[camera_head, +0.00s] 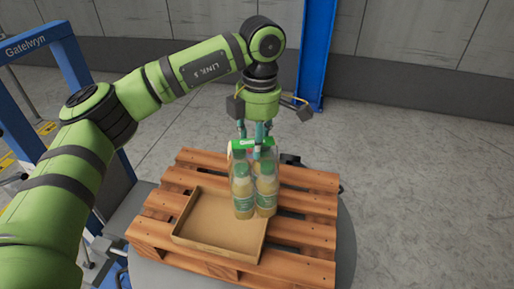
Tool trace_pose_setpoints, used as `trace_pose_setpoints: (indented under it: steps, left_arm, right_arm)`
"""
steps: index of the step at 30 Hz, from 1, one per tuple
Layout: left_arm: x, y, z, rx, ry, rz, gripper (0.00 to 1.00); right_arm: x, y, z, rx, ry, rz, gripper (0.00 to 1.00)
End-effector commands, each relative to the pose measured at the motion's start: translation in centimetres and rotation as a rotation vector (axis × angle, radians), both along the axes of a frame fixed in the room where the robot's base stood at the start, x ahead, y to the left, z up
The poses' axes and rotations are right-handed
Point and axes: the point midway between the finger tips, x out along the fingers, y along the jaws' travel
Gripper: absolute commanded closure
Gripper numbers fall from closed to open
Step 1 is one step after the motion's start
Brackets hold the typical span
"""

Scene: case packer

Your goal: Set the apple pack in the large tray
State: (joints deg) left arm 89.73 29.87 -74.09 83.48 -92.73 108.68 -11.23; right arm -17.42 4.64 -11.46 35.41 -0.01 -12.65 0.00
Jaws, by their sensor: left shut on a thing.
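The apple pack (255,190) is a group of bottles with pale yellow contents, green caps and a green handle on top. My left gripper (256,140) points down and is shut on the pack at the handle. The large tray (205,245) is a shallow brown cardboard box. The pack is upright at the tray's right side, and its bottles overlap the tray's right wall in this view. I cannot tell whether the bottles touch the tray floor. My right gripper is not in view.
The tray lies on a wooden pallet (308,222), with bare slats to its right. The pallet rests on a grey round platform (343,255). A blue post (315,60) stands behind, and a blue frame (60,60) stands at the left. Open concrete floor lies to the right.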

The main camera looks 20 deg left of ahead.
Motion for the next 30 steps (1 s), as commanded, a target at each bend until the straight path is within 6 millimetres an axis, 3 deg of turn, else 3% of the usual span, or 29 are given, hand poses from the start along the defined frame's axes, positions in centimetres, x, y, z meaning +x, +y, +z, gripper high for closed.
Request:
trace_pose_setpoints:
  steps: [6, 13, 20, 30]
  left_arm:
    - [-1.9, 4.0, -1.9, 0.001, -0.001, 0.004, 1.0]
    - [-3.3, 6.9, -4.0, -0.001, -0.004, 0.004, 1.0]
    - [-3.7, 7.6, -5.1, -0.002, -0.005, 0.002, 1.0]
    - [-3.7, 7.6, -8.6, -0.002, -0.005, 0.003, 1.0]
  right_arm:
    - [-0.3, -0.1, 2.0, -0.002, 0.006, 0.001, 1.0]
    - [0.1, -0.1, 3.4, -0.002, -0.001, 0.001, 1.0]
    - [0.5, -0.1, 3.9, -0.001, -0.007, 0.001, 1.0]
    - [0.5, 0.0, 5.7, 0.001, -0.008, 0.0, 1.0]
